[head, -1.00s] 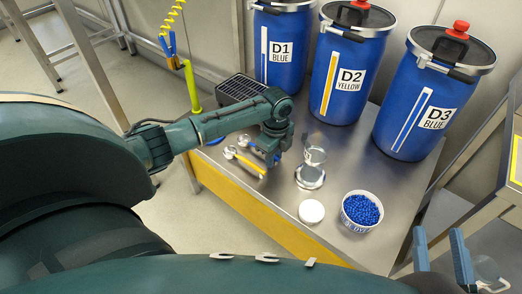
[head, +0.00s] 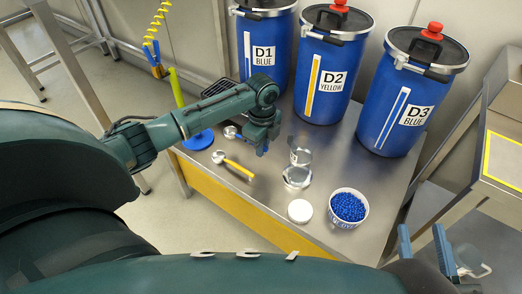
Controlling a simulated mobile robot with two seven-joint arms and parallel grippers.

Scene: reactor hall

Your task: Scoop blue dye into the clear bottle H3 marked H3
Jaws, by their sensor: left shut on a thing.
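My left gripper (head: 262,148) is shut on a scoop with a blue handle. Most of the handle is hidden by the fingers; its small metal bowl (head: 230,132) shows to the left. A clear bottle (head: 300,157) stands to the right of the gripper, by a shiny round metal piece (head: 297,178); its label is too small to read. A white tub (head: 348,221) filled with blue beads (head: 347,206) stands nearer, to the right. A white round lid (head: 300,211) lies beside it. My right gripper (head: 424,243) is open and empty at the lower right.
A yellow-handled scoop (head: 238,170) lies on the metal table (head: 270,200). Blue drums D1 (head: 263,60), D2 (head: 333,80) and D3 (head: 406,110) line the back. A grey stand (head: 500,165) is at the right.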

